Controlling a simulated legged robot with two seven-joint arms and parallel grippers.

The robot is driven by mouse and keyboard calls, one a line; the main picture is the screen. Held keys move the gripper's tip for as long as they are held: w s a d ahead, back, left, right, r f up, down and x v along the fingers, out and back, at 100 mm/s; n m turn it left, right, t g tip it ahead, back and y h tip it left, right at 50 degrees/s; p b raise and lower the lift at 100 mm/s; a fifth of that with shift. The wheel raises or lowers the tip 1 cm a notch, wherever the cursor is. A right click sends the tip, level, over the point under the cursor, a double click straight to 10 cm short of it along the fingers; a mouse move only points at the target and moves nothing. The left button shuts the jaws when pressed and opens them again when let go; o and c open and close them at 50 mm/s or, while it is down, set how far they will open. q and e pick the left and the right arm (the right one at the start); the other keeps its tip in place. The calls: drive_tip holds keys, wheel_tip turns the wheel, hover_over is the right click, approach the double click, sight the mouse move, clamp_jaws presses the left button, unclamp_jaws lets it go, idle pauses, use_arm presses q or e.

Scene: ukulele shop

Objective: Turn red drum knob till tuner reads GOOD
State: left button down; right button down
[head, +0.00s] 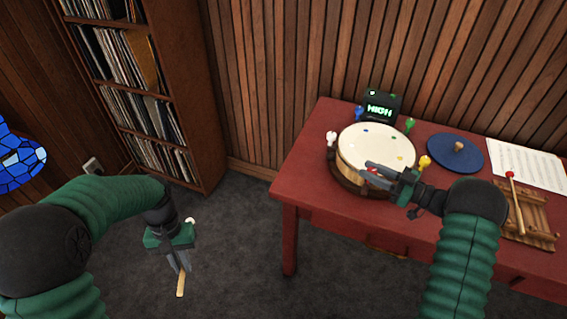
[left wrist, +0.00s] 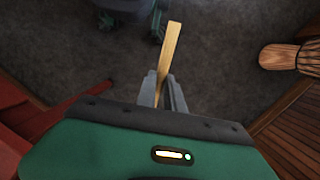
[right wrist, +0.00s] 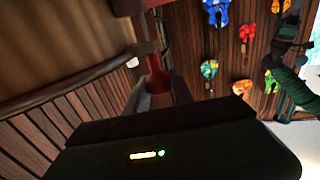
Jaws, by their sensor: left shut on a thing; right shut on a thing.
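The drum (head: 376,143) stands on the red table with a pale head and colored knobs around its rim. The tuner (head: 380,106) behind it reads "HIGH" in green. My right gripper (head: 374,171) is at the near side of the drum, shut on the red knob (head: 373,169). The fingers mostly hide the knob; its red part shows between them in the right wrist view (right wrist: 157,76). My left gripper (head: 183,264) is away from the table, shut on a thin wooden stick (head: 181,284), which also shows in the left wrist view (left wrist: 170,48).
White (head: 331,138), blue (head: 358,113), green (head: 409,124) and yellow (head: 424,162) knobs ring the drum. A blue disc (head: 455,152), paper sheet (head: 528,164) and wooden xylophone (head: 526,216) with a red-tipped mallet lie to the right. A record shelf (head: 180,80) stands at left.

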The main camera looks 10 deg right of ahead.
drive_tip(key=n+g+y+b, duration=0.2)
drive_tip(key=n+g+b, duration=0.1)
drive_tip(key=shift+d+f+g+y, duration=0.1)
drive_tip(key=shift+f+g+y, duration=0.2)
drive_tip(key=shift+f, duration=0.1)
drive_tip(key=shift+r+n+g+y+b, duration=0.2)
drive_tip(key=shift+n+g+y+b, duration=0.25)
drive_tip(key=shift+n+g+b, duration=0.55)
drive_tip(key=shift+r+n+g+y+b, duration=0.15)
drive_tip(key=shift+n+g+y+b, duration=0.4)
drive_tip(key=shift+g, duration=0.75)
drive_tip(key=shift+r, duration=0.2)
drive_tip(key=c, duration=1.5)
unclamp_jaws()
drive_tip(key=o, duration=0.4)
drive_tip(key=shift+w+f, duration=0.1)
drive_tip(key=shift+f, duration=0.05)
